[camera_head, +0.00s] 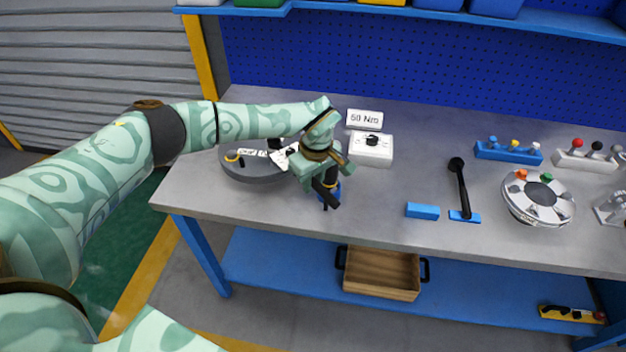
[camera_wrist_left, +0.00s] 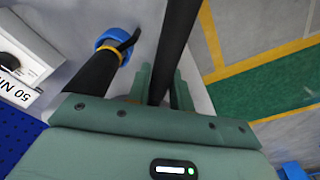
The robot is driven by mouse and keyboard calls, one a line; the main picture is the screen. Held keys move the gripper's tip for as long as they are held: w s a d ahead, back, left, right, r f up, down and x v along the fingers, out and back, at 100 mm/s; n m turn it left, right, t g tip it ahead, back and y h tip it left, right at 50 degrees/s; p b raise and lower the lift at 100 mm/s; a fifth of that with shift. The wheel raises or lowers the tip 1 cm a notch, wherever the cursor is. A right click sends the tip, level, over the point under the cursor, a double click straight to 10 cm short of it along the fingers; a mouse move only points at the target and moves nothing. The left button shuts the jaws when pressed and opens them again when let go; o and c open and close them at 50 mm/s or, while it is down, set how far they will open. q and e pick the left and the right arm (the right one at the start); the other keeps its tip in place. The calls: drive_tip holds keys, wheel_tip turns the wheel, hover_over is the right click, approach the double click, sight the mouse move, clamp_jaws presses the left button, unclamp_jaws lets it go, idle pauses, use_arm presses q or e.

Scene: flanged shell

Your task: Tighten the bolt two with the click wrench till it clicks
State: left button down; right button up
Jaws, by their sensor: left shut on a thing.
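My left gripper (camera_head: 325,183) is over the left part of the bench. In the left wrist view its fingers (camera_wrist_left: 160,93) are shut on a long black bar (camera_wrist_left: 171,45), which runs out of the top of the picture; I cannot tell its far end or confirm it is the click wrench. A black piece with a yellow band (camera_wrist_left: 120,50) and a blue round part (camera_wrist_left: 112,40) shows beside it. A white round flanged shell (camera_head: 518,208) with orange and green bolts sits at the right. I cannot tell which is bolt two. My right gripper is out of view.
A white box (camera_head: 372,158) with a 50 Nm sign (camera_head: 364,118) stands behind the gripper. A grey round dish (camera_head: 250,172) is at the left. A black tool (camera_head: 461,185), a blue block (camera_head: 422,211) and a blue peg rack (camera_head: 507,153) are further right.

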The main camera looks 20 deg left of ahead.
use_arm(q)
drive_tip(key=shift+f+b, duration=0.75)
drive_tip(key=shift+f, duration=0.55)
drive_tip(key=shift+s+a, duration=0.1)
drive_tip(key=s+a+m+p, duration=0.5)
drive_tip(key=s+a+p, duration=0.1)
drive_tip(key=shift+s+f+m, duration=0.2)
drive_tip(key=shift+s+m, duration=0.05)
drive_tip(key=shift+m, duration=0.05)
idle(1.2)
drive_tip(key=shift+w+d, duration=0.1)
drive_tip(key=shift+d, duration=0.05)
drive_tip(key=shift+w+d+n, duration=0.45)
drive_tip(key=shift+d+n, duration=0.05)
drive_tip(key=shift+d, duration=0.15)
drive_tip(key=shift+r, duration=0.15)
